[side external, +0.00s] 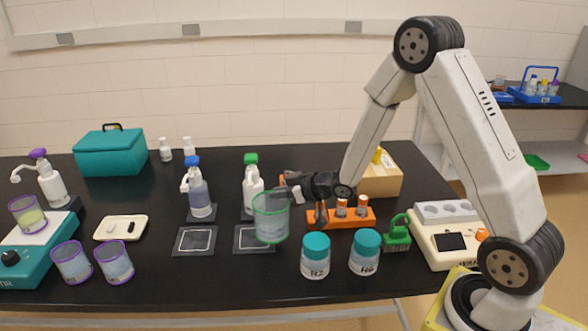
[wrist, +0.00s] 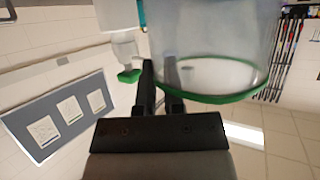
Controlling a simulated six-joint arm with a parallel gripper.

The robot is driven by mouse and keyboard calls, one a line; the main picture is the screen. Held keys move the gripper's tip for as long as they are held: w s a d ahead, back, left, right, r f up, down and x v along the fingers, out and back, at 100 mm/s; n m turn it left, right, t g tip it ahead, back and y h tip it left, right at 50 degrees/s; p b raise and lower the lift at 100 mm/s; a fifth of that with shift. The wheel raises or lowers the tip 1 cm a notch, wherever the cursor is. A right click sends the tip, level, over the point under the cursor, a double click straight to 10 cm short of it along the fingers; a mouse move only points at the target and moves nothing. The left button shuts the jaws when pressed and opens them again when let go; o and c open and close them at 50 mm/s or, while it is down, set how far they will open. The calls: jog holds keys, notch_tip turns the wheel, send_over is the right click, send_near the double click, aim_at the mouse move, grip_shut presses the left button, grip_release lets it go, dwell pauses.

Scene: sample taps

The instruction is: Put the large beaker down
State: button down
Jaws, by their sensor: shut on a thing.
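The large beaker (side external: 270,222) is clear with a green rim and holds a pale liquid. It is upright at the right square mat (side external: 246,240), over the mat's right part. I cannot tell whether its base touches the mat or the table. My gripper (side external: 291,192) reaches in from the right and is shut on the beaker's wall near the rim. In the wrist view the gripper fingers (wrist: 160,95) meet the beaker (wrist: 215,45) at its green rim, and the picture is upside down.
A green-topped bottle (side external: 253,185) stands close behind the beaker. A blue-topped bottle (side external: 199,192) stands behind the empty left mat (side external: 194,241). Teal-lidded jars (side external: 315,256) stand front right. An orange rack (side external: 345,216) is right. Two purple-rimmed beakers (side external: 114,264) stand left.

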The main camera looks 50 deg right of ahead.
aim_at(284, 204)
jog(key=shift+f, duration=0.2)
jog(key=shift+f, duration=1.7)
jog(key=shift+f, duration=0.1)
jog(key=c, duration=0.7)
grip_release()
jog(key=shift+s, duration=0.1)
jog(key=shift+v, duration=3.7)
